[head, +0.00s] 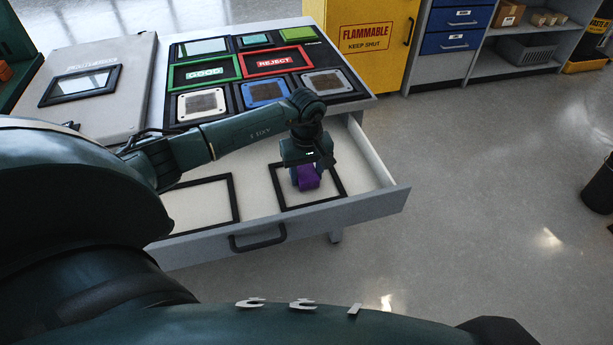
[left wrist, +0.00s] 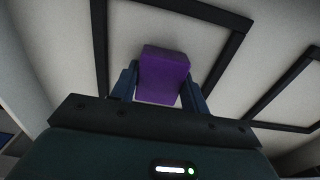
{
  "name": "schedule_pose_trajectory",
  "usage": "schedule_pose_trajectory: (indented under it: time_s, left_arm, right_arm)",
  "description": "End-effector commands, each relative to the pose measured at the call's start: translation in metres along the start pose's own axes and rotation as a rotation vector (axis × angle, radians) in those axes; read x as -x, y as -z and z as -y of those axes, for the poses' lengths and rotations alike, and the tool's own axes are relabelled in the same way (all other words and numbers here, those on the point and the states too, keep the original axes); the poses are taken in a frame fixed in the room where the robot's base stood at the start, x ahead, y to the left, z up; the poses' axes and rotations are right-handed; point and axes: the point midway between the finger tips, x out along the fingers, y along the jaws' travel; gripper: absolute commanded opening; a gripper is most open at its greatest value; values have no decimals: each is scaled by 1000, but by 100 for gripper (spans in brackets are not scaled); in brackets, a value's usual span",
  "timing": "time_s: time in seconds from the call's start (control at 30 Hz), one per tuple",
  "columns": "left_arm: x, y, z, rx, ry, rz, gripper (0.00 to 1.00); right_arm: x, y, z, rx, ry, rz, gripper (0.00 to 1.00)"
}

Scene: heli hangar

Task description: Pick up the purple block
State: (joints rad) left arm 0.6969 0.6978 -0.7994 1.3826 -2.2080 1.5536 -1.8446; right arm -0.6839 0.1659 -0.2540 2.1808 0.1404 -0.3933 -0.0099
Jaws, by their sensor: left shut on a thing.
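The purple block (head: 308,178) is at the open drawer (head: 376,204), over or in the right-hand black square frame (head: 338,180). My left gripper (head: 307,172) reaches down from above and is shut on the block. In the left wrist view the purple block (left wrist: 163,75) sits between the two fingers of my left gripper (left wrist: 164,85). I cannot tell whether the block touches the drawer floor. My right gripper does not show.
A second black frame (head: 236,200) lies to the left in the drawer. A yellow cabinet (head: 366,40) stands behind.

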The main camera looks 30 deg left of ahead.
Motion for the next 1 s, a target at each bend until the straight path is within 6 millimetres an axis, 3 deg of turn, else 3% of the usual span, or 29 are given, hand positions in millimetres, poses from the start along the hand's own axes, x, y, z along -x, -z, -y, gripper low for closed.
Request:
schedule_pose_trajectory:
  time_s: [0.13, 0.43, 0.8, 1.0]
  left_arm:
    - [0, 0, 0, 0, 0, 0, 22]
    - [7, 1, 0, 0, -2, -3, 22]
    - [76, 1, 0, -1, -2, -4, 22]
    - [98, 0, 0, 0, -1, -1, 22]
  right_arm:
    - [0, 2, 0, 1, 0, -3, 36]
    - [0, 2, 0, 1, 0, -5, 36]
    - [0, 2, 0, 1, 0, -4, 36]
    - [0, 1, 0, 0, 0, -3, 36]
